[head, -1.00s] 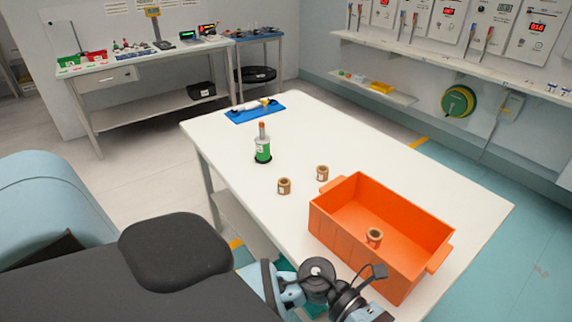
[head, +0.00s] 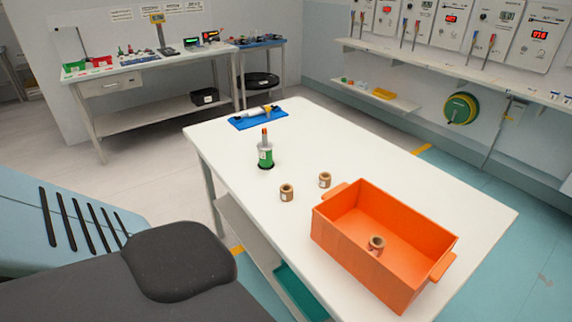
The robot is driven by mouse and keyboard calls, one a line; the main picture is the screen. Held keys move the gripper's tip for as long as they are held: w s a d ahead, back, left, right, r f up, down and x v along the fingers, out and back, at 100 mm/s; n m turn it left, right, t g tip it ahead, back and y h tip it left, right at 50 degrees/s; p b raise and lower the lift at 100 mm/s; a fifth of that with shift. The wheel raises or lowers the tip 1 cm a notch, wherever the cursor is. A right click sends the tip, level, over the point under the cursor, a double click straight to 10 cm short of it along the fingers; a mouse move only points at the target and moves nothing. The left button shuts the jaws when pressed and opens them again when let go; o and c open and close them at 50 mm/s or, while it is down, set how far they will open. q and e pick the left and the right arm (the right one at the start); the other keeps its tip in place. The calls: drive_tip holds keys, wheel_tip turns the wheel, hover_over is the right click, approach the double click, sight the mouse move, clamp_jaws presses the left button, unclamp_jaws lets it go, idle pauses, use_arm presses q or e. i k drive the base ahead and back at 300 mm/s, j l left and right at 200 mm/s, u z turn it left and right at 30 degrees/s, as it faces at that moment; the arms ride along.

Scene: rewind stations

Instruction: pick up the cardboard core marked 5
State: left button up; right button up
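Two small brown cardboard cores stand on the white table: one core (head: 287,193) nearer the middle and another core (head: 325,180) close to the orange crate's left handle. A third core (head: 376,245) is inside the orange crate (head: 347,240). Pale labels show on the cores, but I cannot read which one is marked 5. Neither of my grippers is in the head view.
A green spool on a post (head: 265,154) stands left of the cores. A blue mat (head: 258,117) with a tool lies at the table's far end. The white table (head: 420,180) is clear right of the crate's back. A side bench (head: 130,70) and wall shelves stand beyond.

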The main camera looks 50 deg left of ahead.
sight(287, 193)
drive_tip(key=i, duration=0.5)
drive_tip(key=u, duration=1)
